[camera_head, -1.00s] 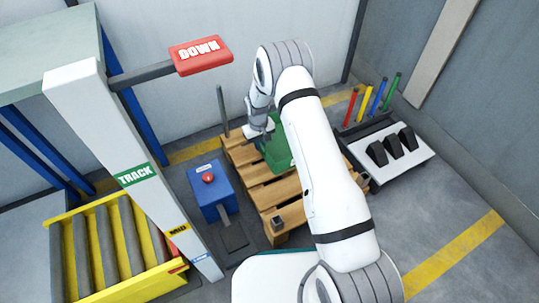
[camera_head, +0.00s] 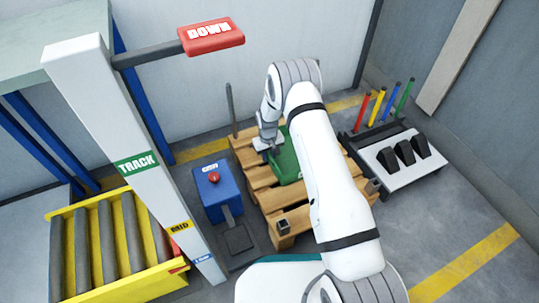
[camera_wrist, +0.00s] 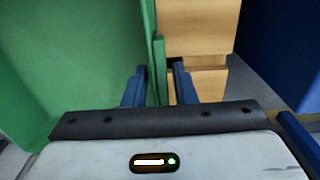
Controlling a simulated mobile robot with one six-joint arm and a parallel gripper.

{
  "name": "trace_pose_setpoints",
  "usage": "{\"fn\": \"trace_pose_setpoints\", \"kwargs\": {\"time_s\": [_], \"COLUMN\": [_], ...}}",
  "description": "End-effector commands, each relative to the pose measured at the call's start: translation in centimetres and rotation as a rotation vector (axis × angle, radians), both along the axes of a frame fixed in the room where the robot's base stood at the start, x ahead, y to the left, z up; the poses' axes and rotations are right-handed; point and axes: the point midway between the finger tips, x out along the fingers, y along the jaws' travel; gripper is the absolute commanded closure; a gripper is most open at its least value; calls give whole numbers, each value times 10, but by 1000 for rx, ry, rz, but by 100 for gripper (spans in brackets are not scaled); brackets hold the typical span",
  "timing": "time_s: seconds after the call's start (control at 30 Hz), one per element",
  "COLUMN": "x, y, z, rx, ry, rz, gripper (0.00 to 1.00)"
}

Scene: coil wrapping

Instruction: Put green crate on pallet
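The green crate (camera_head: 288,163) is at the wooden pallet (camera_head: 262,179) in the head view, over its slats and partly hidden by my arm. I cannot tell whether its whole base rests on the slats. My gripper (camera_head: 268,145) is at the crate's left edge. In the wrist view, the crate's wall (camera_wrist: 158,70) stands between the two blue fingers of my gripper (camera_wrist: 160,82). The fingers look apart, with a small gap on each side of the wall. The pallet's slats (camera_wrist: 200,28) show right of the crate.
A blue box with a red button (camera_head: 213,190) stands left of the pallet. A rack with coloured rods (camera_head: 395,150) stands right. A post labelled TRACK (camera_head: 130,150) and a yellow roller conveyor (camera_head: 110,245) are at left. Floor at lower right is clear.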

Motion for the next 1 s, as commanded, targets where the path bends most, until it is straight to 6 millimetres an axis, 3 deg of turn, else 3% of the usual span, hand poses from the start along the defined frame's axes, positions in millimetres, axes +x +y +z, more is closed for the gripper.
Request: {"fn": "trace_pose_setpoints", "kwargs": {"time_s": [0.13,0.47,0.8,1.0], "x": [0,0,0,0], "y": [0,-1,0,1], "z": [0,10,82,113], "rx": [0,0,1,0], "ry": [0,-1,-2,-1], "rz": [-1,-1,-2,-2], "gripper": [65,65,65,65]}}
